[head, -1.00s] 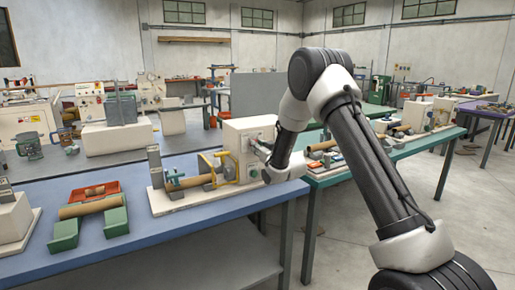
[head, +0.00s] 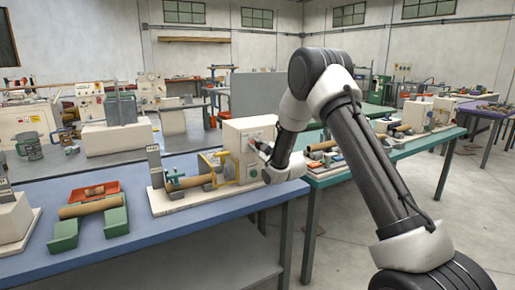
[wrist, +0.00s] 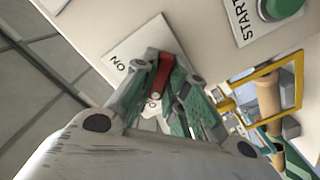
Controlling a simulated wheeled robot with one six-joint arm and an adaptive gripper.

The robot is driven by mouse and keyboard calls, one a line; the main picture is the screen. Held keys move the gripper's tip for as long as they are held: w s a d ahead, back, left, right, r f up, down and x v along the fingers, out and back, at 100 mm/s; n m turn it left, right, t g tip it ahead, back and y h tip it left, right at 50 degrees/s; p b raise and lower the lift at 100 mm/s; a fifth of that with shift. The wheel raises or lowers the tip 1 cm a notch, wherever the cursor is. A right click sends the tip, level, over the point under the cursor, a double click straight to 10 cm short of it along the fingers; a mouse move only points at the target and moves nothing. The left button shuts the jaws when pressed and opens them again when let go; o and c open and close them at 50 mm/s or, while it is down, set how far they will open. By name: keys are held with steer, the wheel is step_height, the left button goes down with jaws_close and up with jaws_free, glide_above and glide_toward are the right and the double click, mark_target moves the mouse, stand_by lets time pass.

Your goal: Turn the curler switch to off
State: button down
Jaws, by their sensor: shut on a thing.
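The curler is a cream-coloured box (head: 238,132) on the blue bench, with a yellow frame (head: 226,167) and a cardboard tube (head: 190,182) at its left. In the wrist view, its switch is a red lever (wrist: 164,76) on a pale plate (wrist: 135,48) marked "ON", which reads upside down. Another label by the lever is mostly hidden by the fingers. My gripper (wrist: 167,88) is shut on the red lever, with a finger on each side.
A green START button (wrist: 282,7) sits close to the switch plate. The yellow frame (wrist: 262,75) is near my fingers in the wrist view. Green stands with a tube (head: 92,206) and a red tray (head: 95,190) lie left on the blue bench.

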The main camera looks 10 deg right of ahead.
stand_by(0.4)
steer(key=c, duration=1.4)
jaws_free()
steer(key=shift+c, duration=0.2)
steer(key=v, duration=1.2)
